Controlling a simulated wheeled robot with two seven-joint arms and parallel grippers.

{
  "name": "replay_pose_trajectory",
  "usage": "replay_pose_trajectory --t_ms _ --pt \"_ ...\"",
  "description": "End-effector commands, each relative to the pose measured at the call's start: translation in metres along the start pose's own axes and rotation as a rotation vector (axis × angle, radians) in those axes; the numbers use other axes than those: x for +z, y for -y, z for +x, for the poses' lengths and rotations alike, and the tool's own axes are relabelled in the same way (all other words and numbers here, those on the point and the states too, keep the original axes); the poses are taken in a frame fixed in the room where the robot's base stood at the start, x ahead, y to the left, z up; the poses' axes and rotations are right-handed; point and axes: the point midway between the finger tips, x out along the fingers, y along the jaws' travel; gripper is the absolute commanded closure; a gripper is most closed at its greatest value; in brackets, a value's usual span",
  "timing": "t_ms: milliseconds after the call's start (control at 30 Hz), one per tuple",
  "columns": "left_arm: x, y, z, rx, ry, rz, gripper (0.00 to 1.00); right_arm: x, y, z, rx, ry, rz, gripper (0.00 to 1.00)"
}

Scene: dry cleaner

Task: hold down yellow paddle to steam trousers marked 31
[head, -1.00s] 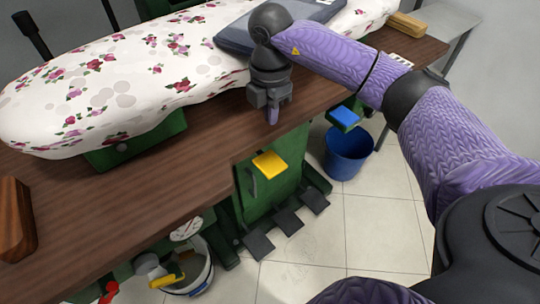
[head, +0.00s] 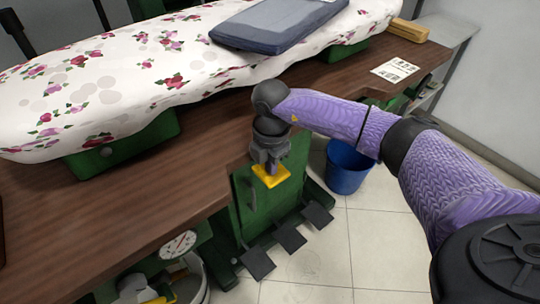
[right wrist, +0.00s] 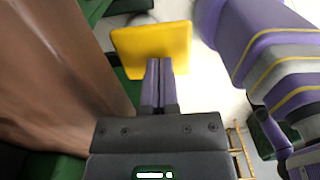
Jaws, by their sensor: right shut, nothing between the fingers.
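The yellow paddle (head: 284,174) juts out from the green machine below the front edge of the brown table. My right gripper (head: 273,176) is shut and empty, with its fingers pointing down over the paddle. In the right wrist view the paddle (right wrist: 150,42) lies just beyond the closed fingertips (right wrist: 159,64); I cannot tell whether they touch it. My left gripper is not in view.
Several dark foot pedals (head: 290,237) stick out at the machine's base. A blue bucket (head: 347,168) stands on the tiled floor to the right. A printed sheet (head: 396,70) and a wooden block (head: 408,30) are at the table's right. A dial (head: 178,244) sits lower left.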

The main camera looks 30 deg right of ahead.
Motion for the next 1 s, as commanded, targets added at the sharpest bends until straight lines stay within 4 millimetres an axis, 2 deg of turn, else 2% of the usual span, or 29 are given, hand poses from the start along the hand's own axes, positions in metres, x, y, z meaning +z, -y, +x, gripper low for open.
replay_pose_trajectory --t_ms 333,467,600,667,1000 --pt "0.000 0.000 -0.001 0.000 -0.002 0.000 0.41 0.000 0.000 0.001 0.004 0.000 0.000 1.00" --pt "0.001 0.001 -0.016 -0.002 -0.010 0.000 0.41 0.000 0.004 0.003 0.090 0.001 0.000 1.00" --pt "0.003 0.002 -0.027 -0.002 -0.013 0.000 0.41 0.000 0.007 0.016 0.218 -0.001 -0.001 1.00" --pt "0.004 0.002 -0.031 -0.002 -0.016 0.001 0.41 -0.001 0.006 0.024 0.219 -0.003 0.002 1.00" --pt "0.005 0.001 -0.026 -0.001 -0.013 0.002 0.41 0.000 0.006 0.028 0.218 0.000 0.000 1.00"
